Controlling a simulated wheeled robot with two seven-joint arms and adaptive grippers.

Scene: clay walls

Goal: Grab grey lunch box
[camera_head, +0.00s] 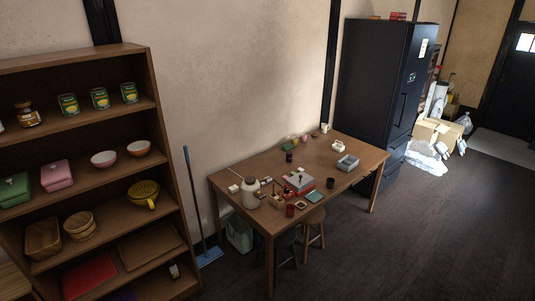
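A small grey box-like container (347,163), which looks like the grey lunch box, sits near the right end of the wooden table (325,150). It is small in the picture, and I cannot tell whether its lid is on. Neither of my grippers is in view, and nothing is seen touching the container.
A white kettle (250,194), a red-and-grey item (299,182) and a white cup (338,145) stand on the table. A stool (314,225) is partly under it. A shelf (165,180) stands left, a dark fridge (375,80) behind right. The floor (420,230) in front right is clear.

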